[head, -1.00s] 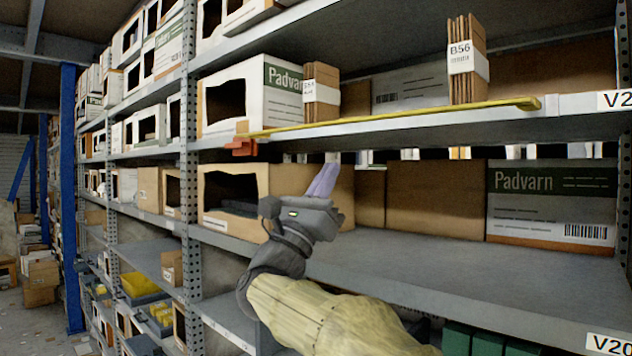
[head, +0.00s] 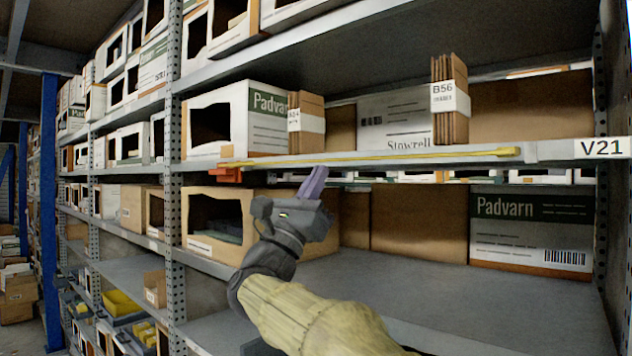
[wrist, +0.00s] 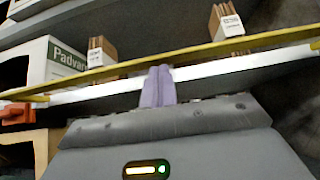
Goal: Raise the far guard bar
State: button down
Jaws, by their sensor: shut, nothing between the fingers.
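A long yellow guard bar (head: 390,156) lies low along the front edge of the upper shelf, its left end by an orange-red bracket (head: 229,175). In the wrist view the bar (wrist: 205,51) crosses the picture at a slant, and the orange bracket (wrist: 15,113) is at the left edge. My gripper (head: 316,172) has its lilac fingers shut and empty, pointing up just below the bar. In the wrist view the fingertips (wrist: 159,70) reach the bar's lower edge; I cannot tell whether they touch. No second guard bar is clearly visible.
Behind the bar stand a cardboard bundle marked B56 (head: 450,100), a smaller bundle (head: 306,125) and a Padvarn box (head: 235,122). A lower shelf (head: 430,285) holds boxes at its back. A perforated upright (head: 174,230) stands left of my gripper.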

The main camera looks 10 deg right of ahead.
jog(key=shift+a+r, duration=0.15)
jog(key=shift+r, duration=0.05)
